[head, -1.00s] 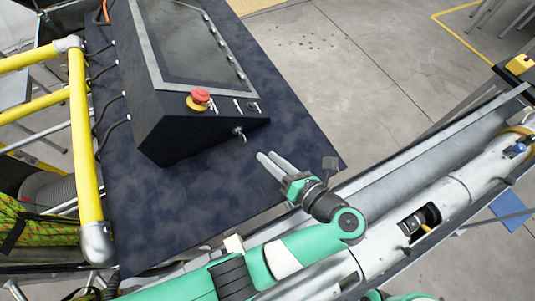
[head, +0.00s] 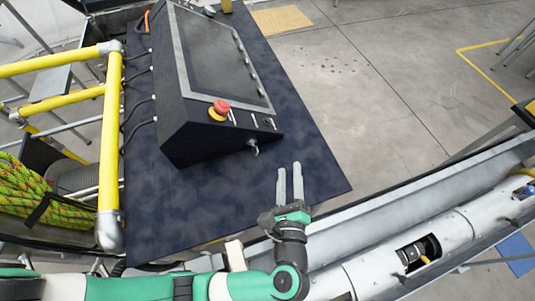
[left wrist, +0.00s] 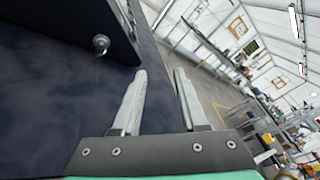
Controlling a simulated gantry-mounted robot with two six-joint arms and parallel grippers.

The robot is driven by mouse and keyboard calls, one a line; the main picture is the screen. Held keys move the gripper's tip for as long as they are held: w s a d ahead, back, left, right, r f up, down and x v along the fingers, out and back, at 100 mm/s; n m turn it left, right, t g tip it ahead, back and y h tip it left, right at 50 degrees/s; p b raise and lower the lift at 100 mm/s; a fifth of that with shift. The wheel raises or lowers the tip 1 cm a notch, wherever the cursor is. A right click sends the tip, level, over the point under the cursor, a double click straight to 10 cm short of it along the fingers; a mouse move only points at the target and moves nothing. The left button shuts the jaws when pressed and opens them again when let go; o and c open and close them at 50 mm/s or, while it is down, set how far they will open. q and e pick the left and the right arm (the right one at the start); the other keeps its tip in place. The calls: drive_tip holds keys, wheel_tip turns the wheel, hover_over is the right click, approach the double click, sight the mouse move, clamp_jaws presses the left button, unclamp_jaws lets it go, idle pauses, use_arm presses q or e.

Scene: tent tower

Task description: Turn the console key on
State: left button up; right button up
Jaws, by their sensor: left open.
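The black console (head: 215,85) stands on a dark blue table, with a screen and a red knob (head: 221,106) on a yellow base. The small metal key (head: 253,147) sticks out of the console's front side, near its lower right corner. In the left wrist view the key (left wrist: 101,44) shows at the upper left, beyond and left of the fingers. My left gripper (head: 290,168) is open and empty, with a narrow gap between its fingers. It is right of the key and a little below it in the head view, not touching it. My right gripper is not in view.
The dark table (head: 200,210) has clear room in front of the console. A yellow railing (head: 110,150) and cables run along the left of the table. A large metal tube (head: 380,260) lies along the lower right.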

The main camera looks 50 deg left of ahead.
sight(255, 152)
use_arm(q)
drive_tip(key=s+a+f+n, duration=0.1)
drive_tip(key=s+a, duration=0.1)
drive_tip(key=s+a+f+n+g+b, duration=0.1)
drive_tip(key=s+f, duration=0.1)
drive_tip(key=s+a+f+n, duration=0.1)
drive_tip(key=s+a+f, duration=0.1)
drive_tip(key=s, duration=0.1)
drive_tip(key=shift+a+n+g, duration=0.3)
drive_tip(key=shift+g, duration=0.1)
drive_tip(key=shift+w+a, duration=0.1)
drive_tip(key=b+x, duration=0.1)
drive_tip(key=x, duration=1)
drive_tip(key=shift+w, duration=0.15)
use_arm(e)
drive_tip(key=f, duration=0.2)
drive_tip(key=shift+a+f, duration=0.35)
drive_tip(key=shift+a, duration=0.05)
use_arm(q)
clamp_jaws()
